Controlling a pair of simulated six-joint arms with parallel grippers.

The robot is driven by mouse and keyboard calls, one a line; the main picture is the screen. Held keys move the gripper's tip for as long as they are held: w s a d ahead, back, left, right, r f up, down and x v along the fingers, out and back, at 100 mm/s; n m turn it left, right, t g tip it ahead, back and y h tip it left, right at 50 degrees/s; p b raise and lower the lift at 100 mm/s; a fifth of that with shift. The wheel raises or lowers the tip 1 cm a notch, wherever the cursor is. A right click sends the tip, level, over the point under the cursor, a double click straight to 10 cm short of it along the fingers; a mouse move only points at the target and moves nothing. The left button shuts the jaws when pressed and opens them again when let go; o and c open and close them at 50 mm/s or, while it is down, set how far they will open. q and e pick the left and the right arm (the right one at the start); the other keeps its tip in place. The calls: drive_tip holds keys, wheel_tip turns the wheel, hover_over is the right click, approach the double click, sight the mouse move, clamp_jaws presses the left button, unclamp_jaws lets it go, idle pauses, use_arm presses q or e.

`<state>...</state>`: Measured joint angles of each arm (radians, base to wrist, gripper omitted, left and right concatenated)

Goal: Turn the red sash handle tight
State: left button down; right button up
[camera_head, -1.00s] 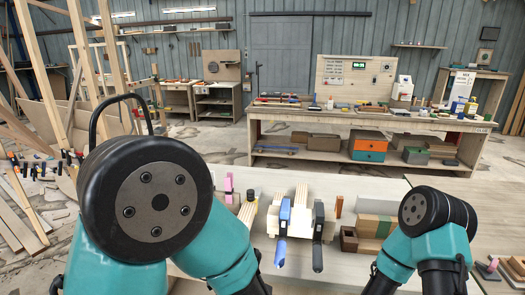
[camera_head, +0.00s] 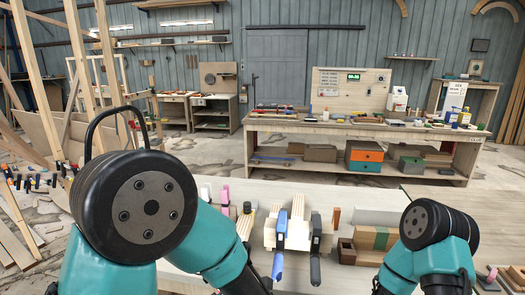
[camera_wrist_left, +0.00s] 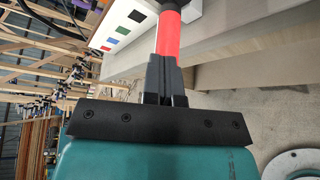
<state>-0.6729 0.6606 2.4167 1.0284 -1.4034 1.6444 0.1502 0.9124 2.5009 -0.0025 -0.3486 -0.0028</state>
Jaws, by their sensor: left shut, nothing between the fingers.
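The red handle (camera_wrist_left: 168,36) shows in the left wrist view, running up from the fingertips to a dark end at the top edge. My left gripper (camera_wrist_left: 164,62) is at the lower end of the red handle, with its black fingers together and nothing between them. Whether the fingers touch the handle I cannot tell. In the head view I cannot make out the red handle. There, a clamp with a blue handle (camera_head: 279,250) and one with a black handle (camera_head: 315,255) sit on a pale wooden piece (camera_head: 298,232). My right gripper is out of view.
A white panel with coloured squares (camera_wrist_left: 130,22) lies beside the handle in the left wrist view. In the head view, wooden blocks (camera_head: 375,238) and a small brown box (camera_head: 346,250) stand right of the clamps. A long workbench (camera_head: 360,137) stands farther back.

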use_arm(q)
drive_tip(key=shift+d+f, duration=0.4)
drive_tip(key=shift+f, duration=0.05)
idle(0.5)
drive_tip(key=shift+d+f, duration=0.15)
drive_tip(key=shift+f, duration=0.4)
idle(0.3)
drive_tip(key=shift+s+d+r, duration=0.1)
drive_tip(key=shift+d+r, duration=0.05)
drive_tip(key=shift+d, duration=0.2)
idle(0.4)
drive_tip(key=s, duration=0.4)
drive_tip(key=s+a, duration=0.1)
drive_tip(key=s, duration=0.1)
drive_tip(key=shift+s, duration=0.1)
idle(0.4)
